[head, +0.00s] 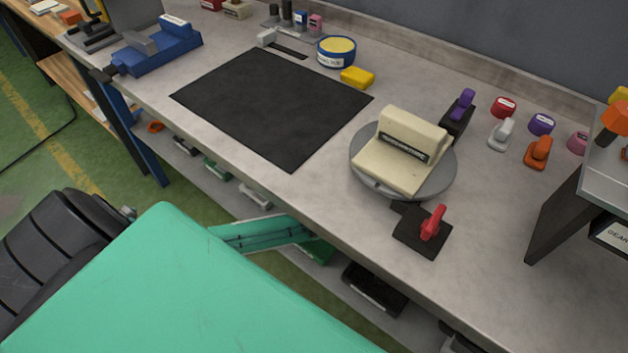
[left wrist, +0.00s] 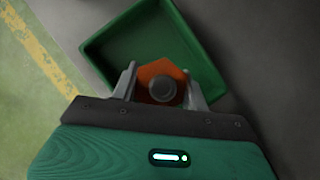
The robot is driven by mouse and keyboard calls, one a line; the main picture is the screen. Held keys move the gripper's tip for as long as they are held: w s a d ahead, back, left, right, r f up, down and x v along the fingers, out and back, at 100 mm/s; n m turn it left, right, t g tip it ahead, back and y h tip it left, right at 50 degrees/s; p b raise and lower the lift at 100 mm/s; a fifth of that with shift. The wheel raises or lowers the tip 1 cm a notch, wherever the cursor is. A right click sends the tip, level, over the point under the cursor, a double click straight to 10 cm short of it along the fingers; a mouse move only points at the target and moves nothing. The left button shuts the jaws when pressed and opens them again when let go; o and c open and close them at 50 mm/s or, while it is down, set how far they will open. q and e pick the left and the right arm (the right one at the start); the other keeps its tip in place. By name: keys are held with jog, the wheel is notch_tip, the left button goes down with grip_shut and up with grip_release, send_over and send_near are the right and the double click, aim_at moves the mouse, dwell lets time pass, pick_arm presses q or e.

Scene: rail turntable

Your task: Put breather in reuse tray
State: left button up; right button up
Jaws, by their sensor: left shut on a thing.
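My left gripper (left wrist: 165,92) is shut on an orange six-sided part (left wrist: 158,70) with a round grey knob, which I take to be the breather. One finger lies on each side of it. A green open tray (left wrist: 100,52) lies beyond the part in the left wrist view, and the part overlaps its near side there. The tray looks empty where it shows. No label shows on it, so I cannot tell whether it is the reuse tray. I cannot tell the gap between part and tray. The left gripper is hidden in the head view, and my right gripper is not in view.
The bench carries a black mat (head: 270,105), a round grey turntable (head: 440,188) with a cream housing (head: 400,150), and a blue vise (head: 160,48). A dark shelf unit (head: 560,210) stands at the right. Several bins sit on a lower shelf under the bench's front edge.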

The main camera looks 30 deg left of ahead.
pick_arm(q)
jog(key=shift+w+a, duration=0.2)
jog(key=shift+w, duration=0.1)
jog(key=shift+w+a, duration=0.35)
notch_tip(320, 180, down, 4)
jog(key=shift+r+b, duration=0.25)
jog(key=shift+b, duration=0.25)
jog(key=shift+d, duration=0.1)
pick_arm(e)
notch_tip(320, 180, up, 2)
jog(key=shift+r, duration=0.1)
pick_arm(q)
jog(key=o, duration=1.1)
jog(key=shift+s, duration=0.1)
jog(key=shift+c, duration=0.2)
